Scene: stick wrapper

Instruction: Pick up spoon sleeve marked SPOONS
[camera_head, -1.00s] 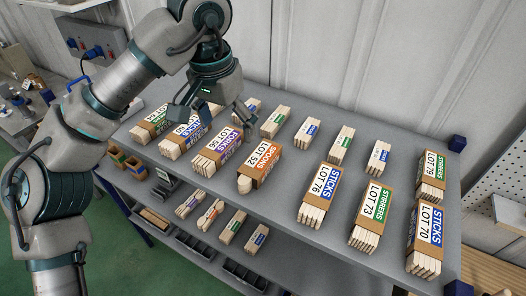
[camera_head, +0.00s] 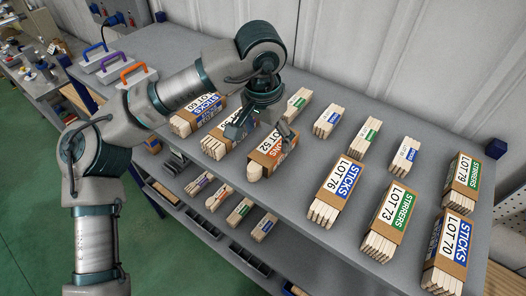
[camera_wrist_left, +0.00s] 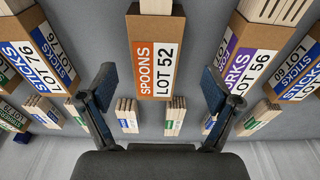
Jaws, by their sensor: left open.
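The spoon sleeve (camera_head: 268,153), brown card with an orange SPOONS LOT 52 label around pale wooden spoons, lies on the grey shelf in the head view. In the left wrist view the sleeve (camera_wrist_left: 154,55) is at upper centre with its label plain. My left gripper (camera_head: 262,132) is over the sleeve's far part and hides some of its label. In the left wrist view my left gripper (camera_wrist_left: 158,85) is open, with one finger on each side of the sleeve's line and nothing held. I cannot tell its exact height. My right gripper is not in view.
The FORKS sleeve (camera_wrist_left: 240,58) lies beside the spoon sleeve. A SticKS LOT 76 sleeve (camera_head: 331,188) lies to its right in the head view. Bare shelf (camera_head: 300,160) shows between the sleeves.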

